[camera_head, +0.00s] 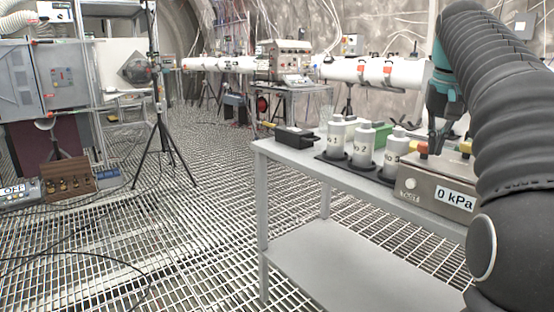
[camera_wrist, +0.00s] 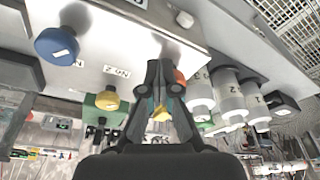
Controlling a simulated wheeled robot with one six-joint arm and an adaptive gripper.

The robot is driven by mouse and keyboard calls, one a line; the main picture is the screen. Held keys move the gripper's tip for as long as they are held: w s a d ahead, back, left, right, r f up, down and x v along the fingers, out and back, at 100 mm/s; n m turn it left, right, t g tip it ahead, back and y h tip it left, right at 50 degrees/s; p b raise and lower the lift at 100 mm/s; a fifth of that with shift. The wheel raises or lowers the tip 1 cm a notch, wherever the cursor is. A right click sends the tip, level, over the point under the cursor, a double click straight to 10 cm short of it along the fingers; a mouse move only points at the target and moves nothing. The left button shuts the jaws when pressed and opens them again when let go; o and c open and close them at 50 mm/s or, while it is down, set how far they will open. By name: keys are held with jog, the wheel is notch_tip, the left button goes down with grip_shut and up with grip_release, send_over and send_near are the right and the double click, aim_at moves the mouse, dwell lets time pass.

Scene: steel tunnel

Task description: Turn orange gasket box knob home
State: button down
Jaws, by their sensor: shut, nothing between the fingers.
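The steel gasket box (camera_head: 435,190) stands at the right end of the bench, with a "0 kPa" display on its front. An orange-red knob (camera_head: 422,148) shows on its top near my gripper (camera_head: 432,150), with a yellow knob (camera_head: 466,148) to the right. In the wrist view my gripper (camera_wrist: 165,76) has its fingertips together over the pale box top (camera_wrist: 125,45). The orange knob (camera_wrist: 180,76) is right by the right fingertip and partly hidden by it; I cannot tell whether they touch. A blue knob (camera_wrist: 57,45) and a yellow knob (camera_wrist: 108,98) are to the left.
White numbered canisters (camera_head: 364,145) stand in a black holder just left of the box. A green box (camera_head: 382,134) and a black case (camera_head: 296,136) are also on the grey bench (camera_head: 285,152). The grated floor (camera_head: 200,230) left of the bench is largely clear.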

jog(key=shift+w+a+p, duration=0.15)
jog(key=shift+a+p, duration=0.55)
jog(key=shift+p, duration=0.4)
jog(key=shift+w+a+p, duration=0.35)
jog(key=shift+a+p, duration=0.15)
jog(key=shift+p, duration=0.45)
jog(key=shift+a, duration=0.1)
jog(key=shift+s+a, duration=0.15)
jog(key=shift+s, duration=0.1)
jog(key=shift+r, duration=0.15)
jog(key=v, duration=0.2)
jog(key=w+v, duration=0.1)
jog(key=v, duration=0.2)
jog(key=shift+d+r, duration=0.2)
jog(key=shift+r, duration=0.2)
